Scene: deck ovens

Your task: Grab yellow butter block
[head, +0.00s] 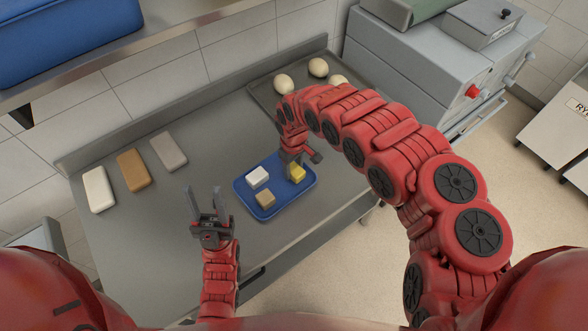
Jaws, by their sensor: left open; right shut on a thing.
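The yellow butter block (297,173) is at the right side of the blue tray (267,214). My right gripper (293,164) reaches down over it from above and is shut on it, partly hiding it. I cannot tell whether the block still touches the tray. A white block (257,177) and a tan block (265,198) lie on the same tray, to the left of the yellow one. My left gripper (204,194) is open and empty over the table, left of the tray, with its fingers pointing away from me.
Three larger slabs, white (99,189), brown (133,170) and grey (168,151), lie on the steel table (150,226) at the left. A metal tray (262,91) with pale dough balls (318,68) is at the back. A grey machine (433,70) stands at the right. A shelf with a blue crate (60,42) is at upper left.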

